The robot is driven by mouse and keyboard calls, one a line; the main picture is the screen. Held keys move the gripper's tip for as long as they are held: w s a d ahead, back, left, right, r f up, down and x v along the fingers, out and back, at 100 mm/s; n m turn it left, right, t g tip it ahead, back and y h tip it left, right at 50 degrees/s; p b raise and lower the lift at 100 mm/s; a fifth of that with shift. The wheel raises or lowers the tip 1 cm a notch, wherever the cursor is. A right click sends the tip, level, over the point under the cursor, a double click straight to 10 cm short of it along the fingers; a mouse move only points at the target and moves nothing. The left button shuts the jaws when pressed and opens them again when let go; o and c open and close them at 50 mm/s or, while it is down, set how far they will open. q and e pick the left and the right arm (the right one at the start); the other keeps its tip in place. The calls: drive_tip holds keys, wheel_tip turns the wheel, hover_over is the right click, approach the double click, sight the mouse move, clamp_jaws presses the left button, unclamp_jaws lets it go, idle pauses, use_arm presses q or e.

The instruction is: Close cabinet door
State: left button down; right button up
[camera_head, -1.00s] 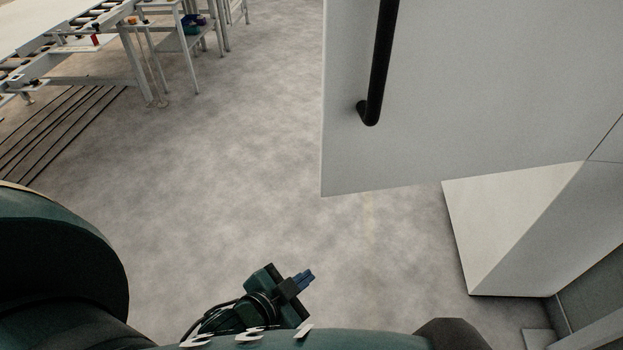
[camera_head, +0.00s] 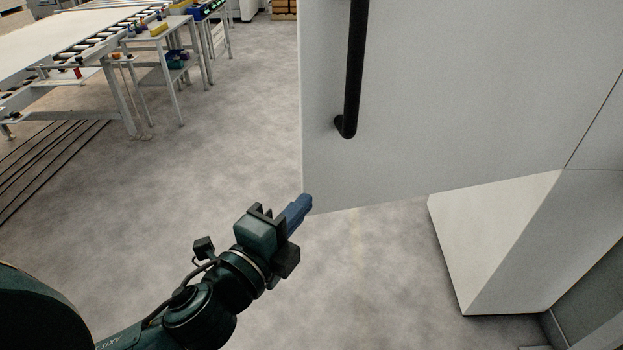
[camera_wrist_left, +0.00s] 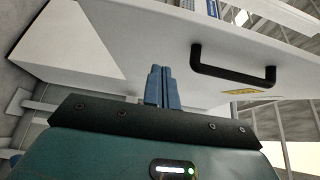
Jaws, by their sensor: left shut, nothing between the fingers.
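The white cabinet door (camera_head: 430,100) stands open, reaching across the upper right of the head view. Its black bar handle (camera_head: 352,75) runs near the door's left edge, and the handle also shows in the left wrist view (camera_wrist_left: 232,68). The white cabinet body (camera_head: 495,240) shows below and right of the door. My left gripper (camera_head: 303,205) is shut and empty, its blue fingers at the door's lower left corner in the head view. In the left wrist view the blue fingers (camera_wrist_left: 162,85) point toward the door; I cannot tell if they touch it. My right gripper is out of view.
Grey floor (camera_head: 200,150) is clear left of the door. A roller conveyor (camera_head: 90,50) and a small table (camera_head: 160,40) with coloured items stand at the upper left. Dark lines (camera_head: 50,170) mark the floor at the far left.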

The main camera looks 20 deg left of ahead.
sight(323, 160)
use_arm(q)
drive_tip(key=w+p, duration=0.2)
drive_tip(key=w, duration=0.6)
drive_tip(key=shift+w+a, duration=0.1)
drive_tip(key=shift+a, duration=0.1)
drive_tip(key=shift+w+a, duration=0.2)
drive_tip(key=shift+w, duration=0.1)
